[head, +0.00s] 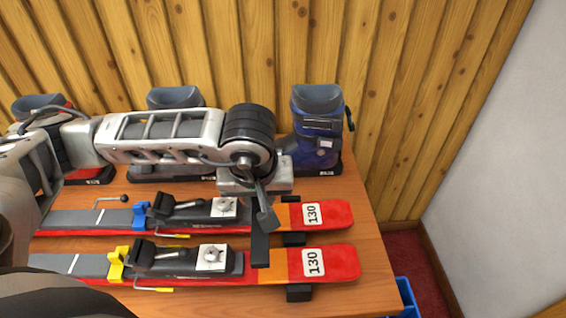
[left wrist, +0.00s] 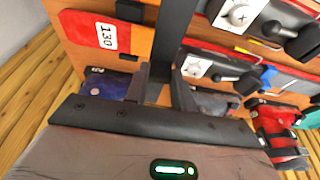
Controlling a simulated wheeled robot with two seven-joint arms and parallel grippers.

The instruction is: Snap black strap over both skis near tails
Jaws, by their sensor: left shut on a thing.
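Two red and orange skis lie side by side on the bench, the far ski (head: 338,212) and the near ski (head: 342,262); each has a white "130" label. Their bindings sit to the left of my gripper. My left gripper (head: 263,208) is above the skis, between the bindings and the labels. It is shut on the black strap (head: 260,250), which hangs toward the near ski in the head view. In the left wrist view, the strap (left wrist: 174,35) extends from between the fingertips (left wrist: 163,88) across the view of the skis. Whether it touches them is unclear. My right gripper is not in view.
The wooden bench (head: 365,285) holds a blue boot (head: 318,130), a grey boot (head: 175,98) and a red boot (head: 88,162) along the back. Black supports (head: 299,293) sit under the skis. A blue bin (head: 406,292) stands on the floor at right.

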